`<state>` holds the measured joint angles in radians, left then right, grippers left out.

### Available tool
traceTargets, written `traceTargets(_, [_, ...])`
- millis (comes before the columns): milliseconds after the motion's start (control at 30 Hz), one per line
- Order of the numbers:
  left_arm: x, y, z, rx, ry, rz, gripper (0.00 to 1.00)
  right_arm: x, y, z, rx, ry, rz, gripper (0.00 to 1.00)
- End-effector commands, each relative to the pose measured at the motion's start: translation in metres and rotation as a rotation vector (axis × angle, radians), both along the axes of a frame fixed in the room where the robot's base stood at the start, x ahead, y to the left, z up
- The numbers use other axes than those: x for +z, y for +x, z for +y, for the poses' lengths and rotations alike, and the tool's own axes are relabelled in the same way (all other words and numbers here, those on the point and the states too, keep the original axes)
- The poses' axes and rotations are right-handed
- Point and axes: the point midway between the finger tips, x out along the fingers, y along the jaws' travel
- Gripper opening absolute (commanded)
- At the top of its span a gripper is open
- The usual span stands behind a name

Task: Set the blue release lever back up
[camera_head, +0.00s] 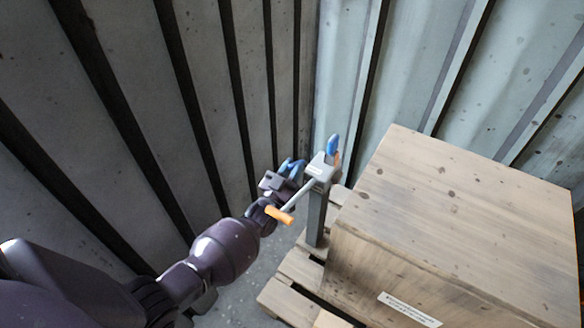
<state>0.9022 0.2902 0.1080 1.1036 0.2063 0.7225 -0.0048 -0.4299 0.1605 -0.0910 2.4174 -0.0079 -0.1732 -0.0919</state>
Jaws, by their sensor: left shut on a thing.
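A grey post (316,219) stands at the corner of a pallet and carries a light grey head. An upright blue lever grip (333,146) sticks up from the head, with a bit of orange beside it. A grey bar with an orange grip (279,215) slants down to the left from the head. My left gripper (291,169) is left of the head, behind the bar in this view. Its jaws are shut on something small. Blue parts show at the jaws, and I cannot tell whether they are fingers or a held piece. My right gripper is out of view.
A large wooden crate (470,210) stands on the pallet (291,294), close to the right of the post. Ribbed metal walls (215,100) close in behind and to the left. A little grey floor (241,293) is free left of the pallet.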

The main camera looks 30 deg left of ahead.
Motion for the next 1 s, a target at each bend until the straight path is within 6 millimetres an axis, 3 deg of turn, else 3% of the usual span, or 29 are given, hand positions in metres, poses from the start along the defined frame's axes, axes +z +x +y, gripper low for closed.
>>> traceTargets(267, [0.019, 0.007, 0.000, 0.000, 0.004, 0.131, 0.00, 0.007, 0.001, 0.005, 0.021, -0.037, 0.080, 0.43])
traceTargets(833, [0.010, 0.006, 0.000, 0.000, 0.008, 0.233, 0.00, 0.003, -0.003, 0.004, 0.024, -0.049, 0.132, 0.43])
traceTargets(867, [0.010, 0.006, 0.000, 0.000, 0.008, 0.233, 0.22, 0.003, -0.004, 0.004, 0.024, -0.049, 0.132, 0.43])
traceTargets(900, [0.010, 0.006, 0.000, 0.000, 0.008, 0.233, 0.28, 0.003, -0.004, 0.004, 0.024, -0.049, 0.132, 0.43])
traceTargets(1000, [0.010, 0.006, 0.000, 0.000, 0.008, 0.232, 0.30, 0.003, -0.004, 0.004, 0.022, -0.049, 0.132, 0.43])
